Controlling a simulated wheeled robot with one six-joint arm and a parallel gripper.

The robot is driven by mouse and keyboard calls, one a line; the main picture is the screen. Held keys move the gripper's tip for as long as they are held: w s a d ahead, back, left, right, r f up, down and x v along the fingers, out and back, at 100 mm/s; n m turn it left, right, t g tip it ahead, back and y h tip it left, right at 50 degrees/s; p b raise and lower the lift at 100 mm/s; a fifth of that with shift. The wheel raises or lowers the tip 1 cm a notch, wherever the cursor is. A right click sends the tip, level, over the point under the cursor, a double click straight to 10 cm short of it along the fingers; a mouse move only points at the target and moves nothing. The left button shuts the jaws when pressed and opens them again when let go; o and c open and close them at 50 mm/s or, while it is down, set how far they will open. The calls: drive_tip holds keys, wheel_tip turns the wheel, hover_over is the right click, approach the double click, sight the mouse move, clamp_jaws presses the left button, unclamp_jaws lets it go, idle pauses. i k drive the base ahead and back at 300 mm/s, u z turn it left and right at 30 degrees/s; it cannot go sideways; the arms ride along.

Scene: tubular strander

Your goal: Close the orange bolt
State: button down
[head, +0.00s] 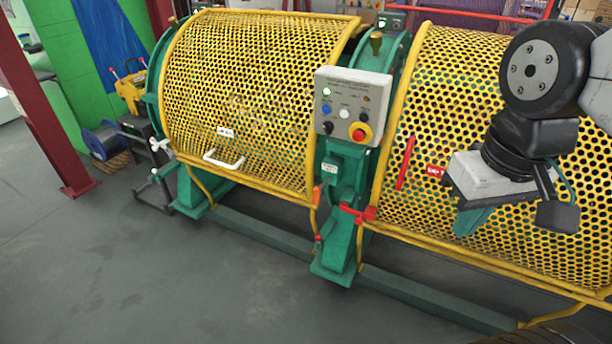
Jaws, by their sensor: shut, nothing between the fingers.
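The orange bolt (317,193) shows as a small orange handle on the green post between the two yellow mesh guards. It sits at the lower right edge of the left guard (262,100). At this size I cannot tell how far its rod reaches. My gripper (468,222) is at the right, in front of the right guard (470,110), well apart from the bolt. It points down and left, with its fingers shut and empty. Part of its fingers is hard to make out against the mesh.
A control box (350,105) with buttons stands above the post. A red handle (358,213) is right of the bolt, and a red bar (405,162) is on the right guard. A green base beam (265,236) runs along the floor. The grey floor (130,285) in front is clear.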

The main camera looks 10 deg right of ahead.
sight(317, 191)
drive_tip(key=u, duration=2)
drive_tip(key=i, duration=0.4)
drive_tip(key=z, duration=2)
